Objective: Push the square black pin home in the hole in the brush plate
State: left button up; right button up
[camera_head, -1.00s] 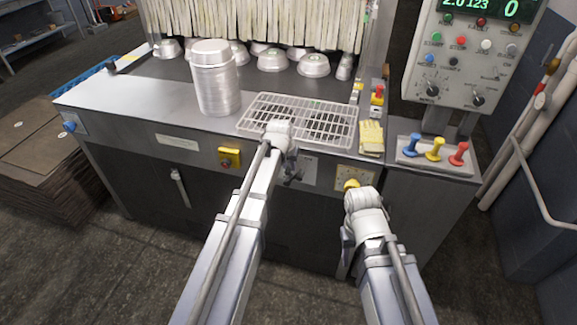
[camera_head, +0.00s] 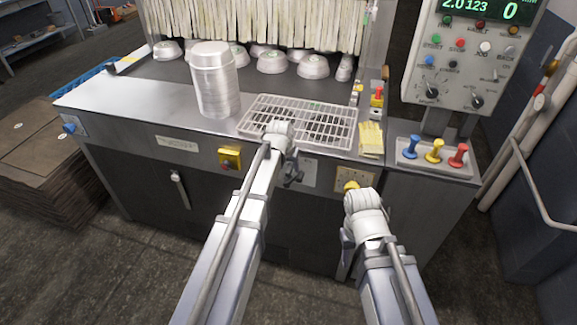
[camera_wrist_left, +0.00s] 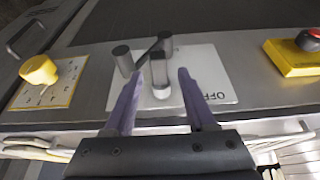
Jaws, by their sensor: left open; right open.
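My left gripper (camera_head: 293,177) is open at the front panel of the steel machine. The lever is mounted on a white plate (camera_wrist_left: 205,65) marked OFF. No square black pin or brush plate can be made out for certain. My right gripper (camera_head: 347,242) is low in front of the panel, mostly hidden by its own wrist, with nothing visible in it.
A yellow knob (camera_wrist_left: 39,70) and a yellow box with a red button (camera_wrist_left: 296,58) flank the white plate.

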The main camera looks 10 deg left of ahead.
pick_arm(q)
jog(key=p+v, duration=0.6)
jog(key=v, duration=0.1)
jog(key=shift+r, duration=0.2)
pick_arm(e)
notch_tip(320, 180, up, 7)
pick_arm(q)
jog(key=shift+s, duration=0.2)
pick_arm(e)
jog(key=shift+f, duration=0.1)
pick_arm(q)
jog(key=s+d+m+g, duration=0.1)
jog(key=s+d, duration=0.3)
jog(key=s, duration=0.4)
jog(key=s+d+f+m+g+y, duration=0.1)
jog(key=s+d+g, duration=0.1)
jog(key=s+d, duration=0.3)
jog(key=s+d+m+g, duration=0.1)
jog(key=s+d, duration=0.3)
jog(key=s, duration=0.8)
jog(key=shift+d+f+g+y, duration=0.15)
jog(key=shift+f+g+y, duration=0.15)
jog(key=shift+g, duration=0.1)
pick_arm(e)
jog(key=shift+c, duration=0.2)
